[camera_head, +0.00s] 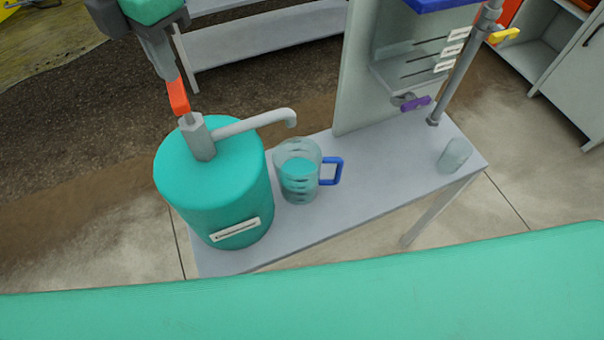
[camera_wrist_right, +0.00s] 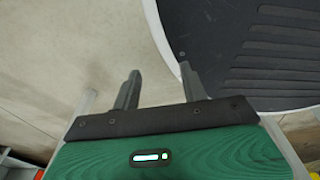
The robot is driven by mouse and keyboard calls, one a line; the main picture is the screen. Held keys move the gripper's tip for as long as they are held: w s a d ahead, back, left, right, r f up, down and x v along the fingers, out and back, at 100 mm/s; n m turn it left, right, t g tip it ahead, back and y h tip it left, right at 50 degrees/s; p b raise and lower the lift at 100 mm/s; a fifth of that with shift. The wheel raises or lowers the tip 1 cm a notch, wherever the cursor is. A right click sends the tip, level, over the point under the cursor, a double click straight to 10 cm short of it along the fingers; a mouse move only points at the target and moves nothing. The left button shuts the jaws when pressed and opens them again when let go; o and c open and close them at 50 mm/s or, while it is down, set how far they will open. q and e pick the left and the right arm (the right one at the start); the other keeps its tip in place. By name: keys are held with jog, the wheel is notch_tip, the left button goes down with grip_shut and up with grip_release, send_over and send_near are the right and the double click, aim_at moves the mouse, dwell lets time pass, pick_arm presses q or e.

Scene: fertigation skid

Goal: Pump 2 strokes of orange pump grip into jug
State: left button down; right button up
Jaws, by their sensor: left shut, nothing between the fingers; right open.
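The orange pump grip (camera_head: 178,97) sits on top of the grey pump head (camera_head: 200,138) of a teal drum (camera_head: 215,195). A pale spout (camera_head: 245,124) reaches right from the pump head, its tip above and near the jug. The clear jug (camera_head: 298,180) with a blue handle (camera_head: 333,171) stands upright beside the drum; teal that looks like liquid shows inside it. My left gripper (camera_head: 170,73) is shut and empty, its fingertips at the grip's upper end; I cannot tell whether they touch. My right gripper (camera_wrist_right: 156,86) is open and empty in the right wrist view.
The drum and jug stand on a grey bench (camera_head: 350,200). A small clear cup (camera_head: 455,155) stands at its right end. Behind are an upright panel (camera_head: 358,70) and a pipe with a purple valve handle (camera_head: 416,104) and a yellow one (camera_head: 503,36). The bench between jug and cup is clear.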

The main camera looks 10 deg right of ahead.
aim_at(175, 87)
pick_arm(q)
jog(key=shift+f+b, duration=2.25)
jog(key=shift+b, duration=0.05)
jog(key=shift+f+b, duration=0.55)
pick_arm(e)
jog(key=w, duration=0.2)
jog(key=w+a+f, duration=0.1)
jog(key=w, duration=0.2)
jog(key=shift+w+a+f, duration=0.15)
jog(key=shift+w, duration=0.2)
pick_arm(q)
jog(key=shift+r+p, duration=1.35)
jog(key=shift+r, duration=1.45)
pick_arm(e)
jog(key=shift+r, duration=1.4)
pick_arm(q)
jog(key=shift+r+p, duration=1.4)
jog(key=shift+r, duration=1.6)
pick_arm(e)
jog(key=shift+r, duration=1.35)
